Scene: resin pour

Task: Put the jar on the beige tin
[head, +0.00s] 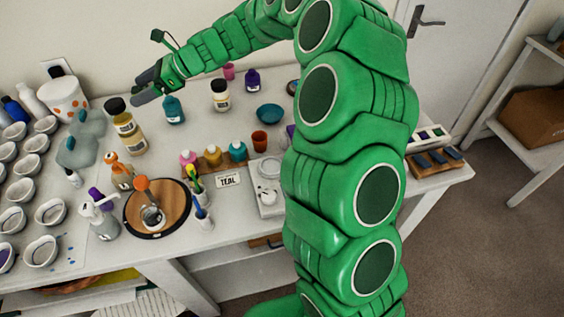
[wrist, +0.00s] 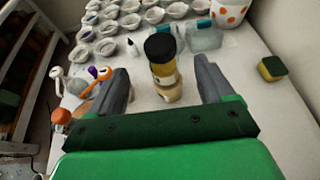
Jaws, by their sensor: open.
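A jar with a black lid and amber contents (head: 123,123) stands upright on top of a beige tin (head: 134,145), near the middle-left of the table. In the wrist view the jar (wrist: 162,72) and the tin under it (wrist: 169,94) lie ahead, between the two fingers in the picture. The jar looks seated on the tin, a little off centre as far as I can tell. My gripper (head: 143,91) is open and empty, just up and right of the jar's lid. Its spread fingers also show in the wrist view (wrist: 162,68), with nothing held.
A second black-lidded jar (head: 220,96) and a teal bottle (head: 173,109) stand to the right. An orange-topped bottle (head: 121,174) and a round wooden board (head: 173,205) are in front. Several white cups (head: 50,211) fill the left side. A sponge (wrist: 271,68) lies at the right in the wrist view.

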